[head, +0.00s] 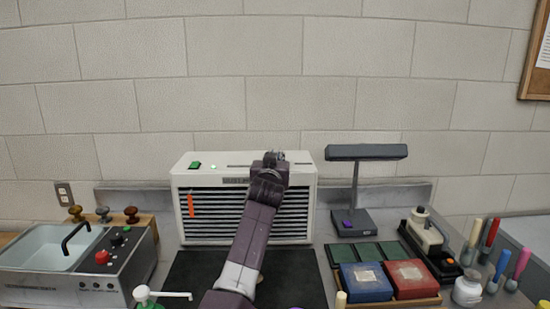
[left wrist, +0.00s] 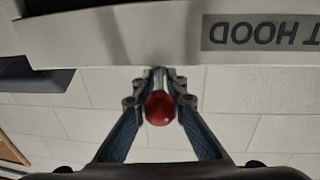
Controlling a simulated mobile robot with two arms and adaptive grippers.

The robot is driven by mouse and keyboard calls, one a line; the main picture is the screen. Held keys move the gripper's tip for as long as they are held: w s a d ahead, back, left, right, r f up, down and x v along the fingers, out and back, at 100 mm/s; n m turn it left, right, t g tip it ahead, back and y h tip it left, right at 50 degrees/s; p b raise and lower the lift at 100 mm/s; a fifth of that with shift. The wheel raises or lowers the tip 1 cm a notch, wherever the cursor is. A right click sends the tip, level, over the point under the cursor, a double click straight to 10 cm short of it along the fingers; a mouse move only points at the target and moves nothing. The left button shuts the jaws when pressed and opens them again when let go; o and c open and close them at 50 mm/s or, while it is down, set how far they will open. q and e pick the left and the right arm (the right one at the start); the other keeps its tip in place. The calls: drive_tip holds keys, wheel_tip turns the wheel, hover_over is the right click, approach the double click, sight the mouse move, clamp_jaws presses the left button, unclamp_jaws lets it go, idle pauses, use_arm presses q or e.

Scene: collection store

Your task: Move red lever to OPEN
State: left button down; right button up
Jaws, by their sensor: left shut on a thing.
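The red lever, a red ball knob (left wrist: 160,108) on a short metal rod, shows in the left wrist view between my fingers. My left gripper (left wrist: 158,88) is shut on it. In the head view my left gripper (head: 272,162) is at the top edge of the white hood (head: 312,200), right of its middle. The arm and gripper hide the lever there. The hood also shows in the left wrist view (left wrist: 120,35), upside down, with a grey label (left wrist: 262,33) partly reading "T HOOD". No OPEN mark is readable. My right gripper is not in view.
A desk lamp (head: 366,153) stands right of the hood. A sink unit (head: 125,265) is at left, and a green pump bottle (head: 142,298) is in front. Red and blue boxes (head: 410,278) (head: 366,282) sit at right. A dark mat (head: 295,280) lies below my arm.

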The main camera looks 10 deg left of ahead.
use_arm(q)
drive_tip(key=c, duration=2.2)
unclamp_jaws()
drive_tip(key=shift+r, duration=0.45)
drive_tip(key=shift+o, duration=0.5)
drive_tip(key=shift+w+f, duration=0.15)
drive_tip(key=shift+f, duration=0.2)
wheel_tip(320, 180, up, 10)
drive_tip(key=shift+c, duration=0.7)
